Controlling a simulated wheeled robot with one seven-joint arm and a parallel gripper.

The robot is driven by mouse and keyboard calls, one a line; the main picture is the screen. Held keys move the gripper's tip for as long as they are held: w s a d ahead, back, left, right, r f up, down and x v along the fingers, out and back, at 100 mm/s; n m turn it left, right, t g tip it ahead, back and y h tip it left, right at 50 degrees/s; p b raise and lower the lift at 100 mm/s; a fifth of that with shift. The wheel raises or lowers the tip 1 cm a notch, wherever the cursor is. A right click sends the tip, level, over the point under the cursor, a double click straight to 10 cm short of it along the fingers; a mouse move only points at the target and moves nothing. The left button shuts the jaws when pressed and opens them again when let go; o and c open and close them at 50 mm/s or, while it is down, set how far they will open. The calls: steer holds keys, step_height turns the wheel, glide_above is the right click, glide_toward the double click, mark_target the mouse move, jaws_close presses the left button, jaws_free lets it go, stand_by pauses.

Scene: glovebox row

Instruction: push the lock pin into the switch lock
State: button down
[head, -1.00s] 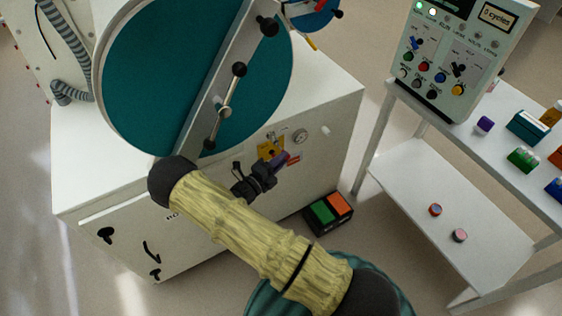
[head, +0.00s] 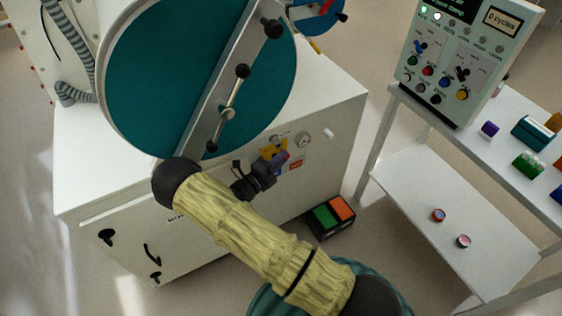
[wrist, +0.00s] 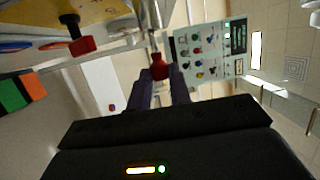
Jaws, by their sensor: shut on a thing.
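My gripper (wrist: 160,78) has its two purple fingers shut on the red head of the lock pin (wrist: 158,67). In the wrist view a grey metal cylinder (wrist: 150,14) lies just beyond the red head; I cannot tell whether it is the pin's shaft or part of the lock. A yellow plate (wrist: 92,12) beside it carries a red knob on a black stem (wrist: 83,45). In the head view my gripper (head: 280,160) is close to the yellow plate (head: 272,148) on the white cabinet front and partly covers it. The pin and its seating are hidden there.
A round gauge (head: 303,140) is right of the plate. The big teal round door (head: 200,70) with its bar is above. A green and orange box (head: 331,215) stands on the floor. A control panel (head: 464,60) stands on a white shelf (head: 450,220) at right.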

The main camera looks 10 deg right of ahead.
steer(key=shift+w+a+b, duration=0.2)
steer(key=shift+w+b, duration=0.05)
steer(key=shift+w, duration=0.3)
steer(key=shift+w+a+b, duration=0.15)
steer(key=shift+w+b, duration=0.1)
steer(key=shift+w, duration=0.3)
steer(key=c, duration=1.2)
jaws_free()
steer(key=shift+a, duration=0.1)
steer(key=b+v, duration=0.2)
steer(key=v, duration=1.5)
steer(key=shift+s+a, duration=0.2)
steer(key=shift+d, duration=0.1)
steer(key=shift+w, duration=0.1)
